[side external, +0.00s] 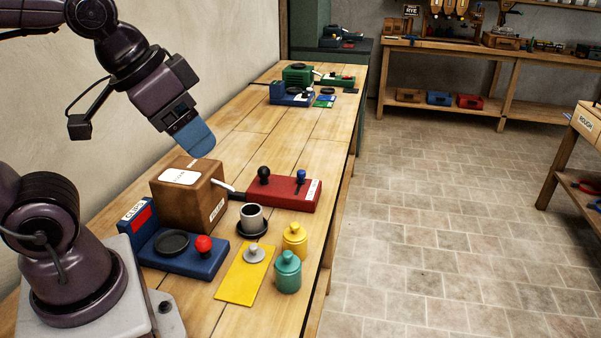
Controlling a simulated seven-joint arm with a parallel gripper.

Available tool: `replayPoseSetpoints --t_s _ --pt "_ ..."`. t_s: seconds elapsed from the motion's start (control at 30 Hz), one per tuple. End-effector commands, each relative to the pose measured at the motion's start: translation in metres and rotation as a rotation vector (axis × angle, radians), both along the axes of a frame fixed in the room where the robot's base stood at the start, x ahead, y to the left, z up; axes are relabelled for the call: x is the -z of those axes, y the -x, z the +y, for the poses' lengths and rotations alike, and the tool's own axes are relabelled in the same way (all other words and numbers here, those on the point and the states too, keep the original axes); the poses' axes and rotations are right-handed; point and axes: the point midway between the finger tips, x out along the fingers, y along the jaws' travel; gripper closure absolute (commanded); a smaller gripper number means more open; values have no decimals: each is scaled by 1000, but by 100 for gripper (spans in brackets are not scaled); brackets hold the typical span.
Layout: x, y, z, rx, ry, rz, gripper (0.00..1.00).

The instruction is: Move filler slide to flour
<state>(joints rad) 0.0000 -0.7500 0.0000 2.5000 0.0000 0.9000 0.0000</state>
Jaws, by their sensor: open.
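My gripper (198,138), with blue finger pads, is open and empty, in the air above the brown box (182,211) and left of the red unit (280,194). I cannot tell for certain which part is the filler slide, or where flour is marked. A pale rod (223,186) runs between the brown box and the red unit.
Near the box are a blue scale-like unit (190,259) with a red button (204,245), a dark cup (251,217), a yellow plate (238,283) with a grey knob, a yellow jar (295,239) and a teal jar (287,271).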

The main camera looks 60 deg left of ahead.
Motion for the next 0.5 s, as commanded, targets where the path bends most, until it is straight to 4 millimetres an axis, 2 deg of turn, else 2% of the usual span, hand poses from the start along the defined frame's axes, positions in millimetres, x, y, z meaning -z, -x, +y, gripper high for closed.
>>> replayPoseSetpoints --t_s 0.2,0.27,0.33,0.5 --pt "0 0 0 0 0 0 35" --pt "0 0 0 -1 0 0 46" --pt "2 0 4 -21 0 8 48" --pt "23 -13 23 -112 -2 139 48"
